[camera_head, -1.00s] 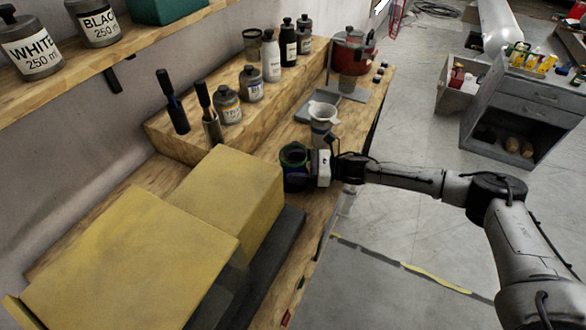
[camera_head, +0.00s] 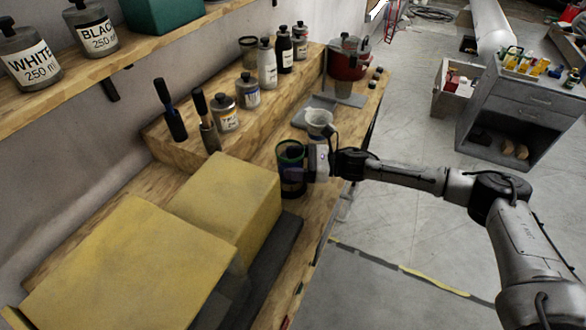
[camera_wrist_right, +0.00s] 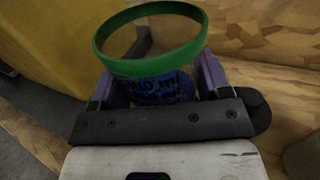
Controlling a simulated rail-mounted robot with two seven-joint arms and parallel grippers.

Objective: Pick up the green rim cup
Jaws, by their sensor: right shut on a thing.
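The green rim cup (camera_head: 290,153) stands upright in the head view, at the edge of the wooden bench beside the yellow blocks. In the right wrist view its green rim (camera_wrist_right: 103,57) is a wide ring, with a dark blue lettered wall below it. My right gripper (camera_head: 296,174) reaches in from the right and is shut on the cup, with its purple fingers (camera_wrist_right: 155,85) on both sides of the wall. I cannot tell whether the cup's base touches the bench. My left gripper is not in view.
Large yellow blocks (camera_head: 130,262) fill the near bench, close to the cup's left. Bottles (camera_head: 225,113) line the raised wooden step.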

